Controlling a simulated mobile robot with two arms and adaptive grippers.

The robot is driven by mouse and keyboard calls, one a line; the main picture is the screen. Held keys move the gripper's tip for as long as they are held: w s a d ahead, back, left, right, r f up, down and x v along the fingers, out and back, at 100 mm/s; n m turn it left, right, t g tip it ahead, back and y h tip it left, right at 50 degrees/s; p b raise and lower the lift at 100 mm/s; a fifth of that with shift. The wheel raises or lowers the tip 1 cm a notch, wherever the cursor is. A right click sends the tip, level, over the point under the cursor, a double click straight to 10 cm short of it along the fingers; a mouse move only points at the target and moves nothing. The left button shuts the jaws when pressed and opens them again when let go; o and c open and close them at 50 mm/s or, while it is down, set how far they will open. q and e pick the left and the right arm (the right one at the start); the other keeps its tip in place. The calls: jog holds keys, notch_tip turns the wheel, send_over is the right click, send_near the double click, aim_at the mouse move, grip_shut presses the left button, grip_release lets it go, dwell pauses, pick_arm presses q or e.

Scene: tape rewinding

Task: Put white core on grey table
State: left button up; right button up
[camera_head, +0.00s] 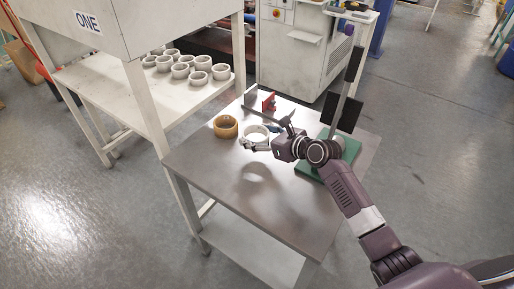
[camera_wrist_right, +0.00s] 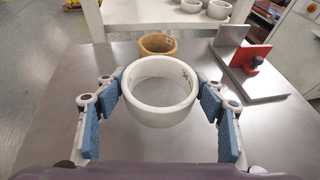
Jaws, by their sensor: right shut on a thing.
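My right gripper (camera_head: 266,141) is above the grey table (camera_head: 218,164) and shut on a white core (camera_head: 255,132). In the right wrist view the white core (camera_wrist_right: 159,112) is a ring held between the two blue finger pads of the right gripper (camera_wrist_right: 160,97). Its open top faces up, and dark marks show on its inner wall. In the head view a shadow below suggests the core is held above the tabletop. My left gripper is not in view.
A tan ring (camera_head: 226,126) stands on the grey table beyond the white core. A metal bracket with a red block (camera_head: 268,103) is at the back. A green base (camera_head: 350,147) is at the right. Several white cores (camera_head: 180,70) stand on a white shelf at the left. The table's front is clear.

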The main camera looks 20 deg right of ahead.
aim_at(257, 153)
jog(key=shift+f+b, duration=0.45)
jog(key=shift+f, duration=2.25)
jog(key=shift+f, duration=0.1)
jog(key=o, duration=1.1)
jog(key=v, duration=1.2)
jog(key=shift+p, duration=0.3)
jog(key=shift+s, duration=0.1)
